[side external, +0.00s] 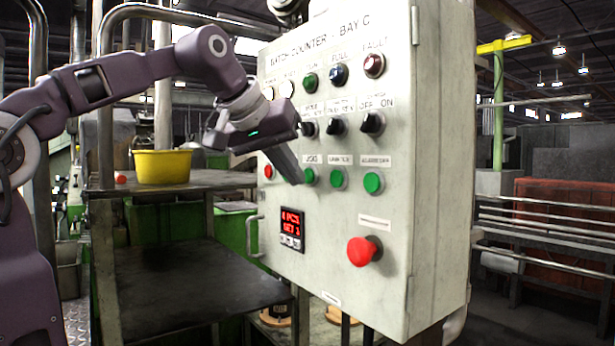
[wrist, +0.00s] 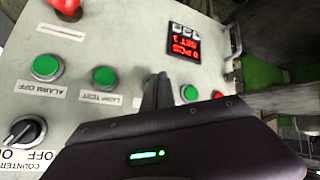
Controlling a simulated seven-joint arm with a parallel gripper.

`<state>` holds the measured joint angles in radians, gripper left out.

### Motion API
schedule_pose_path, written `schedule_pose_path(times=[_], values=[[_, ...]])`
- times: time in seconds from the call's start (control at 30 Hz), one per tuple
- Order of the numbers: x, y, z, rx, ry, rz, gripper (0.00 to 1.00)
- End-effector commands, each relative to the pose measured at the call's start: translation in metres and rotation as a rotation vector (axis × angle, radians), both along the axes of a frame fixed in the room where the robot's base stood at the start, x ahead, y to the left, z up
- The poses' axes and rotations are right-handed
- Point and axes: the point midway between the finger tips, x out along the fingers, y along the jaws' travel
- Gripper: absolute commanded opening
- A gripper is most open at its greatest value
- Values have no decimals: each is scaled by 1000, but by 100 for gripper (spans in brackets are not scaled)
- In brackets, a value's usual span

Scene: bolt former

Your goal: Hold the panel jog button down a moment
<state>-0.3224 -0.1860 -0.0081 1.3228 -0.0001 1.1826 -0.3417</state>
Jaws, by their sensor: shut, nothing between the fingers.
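The green jog button (side external: 309,177) is at the left of a row of three green buttons on the panel, under a label that reads JOG. In the wrist view, which shows the panel upside down, the jog button (wrist: 189,93) is just right of my fingers. My gripper (side external: 298,181) is shut and empty, its fingertips close to the panel at the left edge of the button. It also shows in the wrist view (wrist: 160,79). I cannot tell whether the tips touch the panel or button. The gripper body hides the JOG label in the wrist view.
The lamp test button (side external: 337,179) and alarm off button (side external: 373,183) are to the right. A small red button (side external: 268,171) is to the left. Black selector knobs (side external: 336,126) are above. A red display (side external: 292,222) and red mushroom button (side external: 364,251) are below. A yellow bucket (side external: 161,167) stands behind.

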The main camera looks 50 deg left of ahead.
Motion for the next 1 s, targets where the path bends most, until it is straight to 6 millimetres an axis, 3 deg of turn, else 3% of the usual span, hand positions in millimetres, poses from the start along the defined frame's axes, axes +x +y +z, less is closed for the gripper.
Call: schedule_pose_path(times=[1.0], values=[[8,0,0,1,-1,0,0]])
